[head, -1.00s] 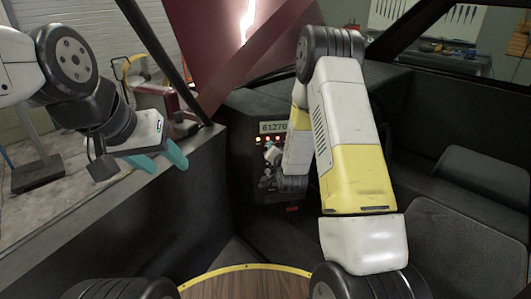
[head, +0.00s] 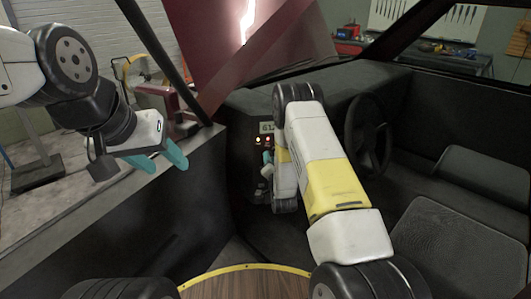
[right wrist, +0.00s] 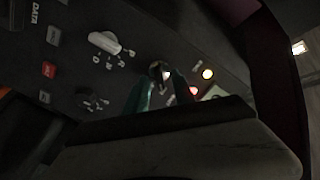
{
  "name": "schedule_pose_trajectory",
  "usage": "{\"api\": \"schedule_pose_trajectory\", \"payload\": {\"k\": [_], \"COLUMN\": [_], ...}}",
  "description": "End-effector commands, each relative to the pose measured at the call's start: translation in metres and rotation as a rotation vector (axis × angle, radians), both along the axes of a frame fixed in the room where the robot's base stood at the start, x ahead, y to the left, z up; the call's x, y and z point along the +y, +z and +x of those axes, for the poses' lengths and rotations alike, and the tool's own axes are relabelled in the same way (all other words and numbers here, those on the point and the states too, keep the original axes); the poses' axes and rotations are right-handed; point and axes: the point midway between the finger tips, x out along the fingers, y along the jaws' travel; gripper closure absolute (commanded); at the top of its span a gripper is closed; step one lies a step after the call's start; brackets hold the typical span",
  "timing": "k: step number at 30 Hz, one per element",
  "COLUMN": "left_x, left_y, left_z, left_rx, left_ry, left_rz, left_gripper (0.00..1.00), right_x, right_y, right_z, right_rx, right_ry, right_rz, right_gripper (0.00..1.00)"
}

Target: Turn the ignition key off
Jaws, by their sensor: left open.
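The ignition key (right wrist: 158,72) is on the dark control panel (right wrist: 100,60) in the right wrist view, small and dim. My right gripper (right wrist: 163,82) has its teal fingers at the panel, one on each side of the key, with a gap between them. I cannot tell whether either finger touches the key. In the head view my right gripper (head: 267,158) is small at the panel, partly hidden by my right arm; the key cannot be made out there. My left gripper (head: 162,160) is open and empty at the left, away from the panel.
A white selector knob (right wrist: 105,42) and a dark dial (right wrist: 92,102) are near the key. A yellow light (right wrist: 207,73) and a red light (right wrist: 194,90) are lit beside it. A steering wheel (head: 370,135) and seat (head: 450,245) are right of my right arm.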

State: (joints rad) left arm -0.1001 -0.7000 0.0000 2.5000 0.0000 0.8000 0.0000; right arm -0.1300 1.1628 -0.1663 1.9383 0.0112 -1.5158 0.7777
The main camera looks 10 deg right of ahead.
Motion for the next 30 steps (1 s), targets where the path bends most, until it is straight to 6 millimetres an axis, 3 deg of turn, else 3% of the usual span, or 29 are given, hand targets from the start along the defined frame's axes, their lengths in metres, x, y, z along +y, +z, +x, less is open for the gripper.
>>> {"api": "schedule_pose_trajectory", "payload": {"k": [9,14,15,30], "left_x": [0.0000,0.0000,0.0000,0.0000], "left_y": [0.0000,0.0000,0.0000,0.0000], "left_z": [0.0000,0.0000,0.0000,0.0000], "left_rx": [0.000,0.000,0.000,0.000], "left_ry": [0.000,0.000,0.000,0.000], "left_rz": [0.000,0.000,0.000,0.000], "left_gripper": [0.50,0.50,0.50,0.50], "right_x": [0.0002,0.0002,0.0002,0.0004], "right_y": [0.0001,0.0001,0.0002,0.0004], "right_z": [0.0045,0.0044,0.0043,0.0041], "right_rx": [0.001,0.000,0.000,-0.002], "right_ry": [0.001,0.000,0.000,0.000], "right_rz": [0.000,0.000,0.000,-0.072], "right_gripper": [0.69,0.99,1.00,1.00]}}
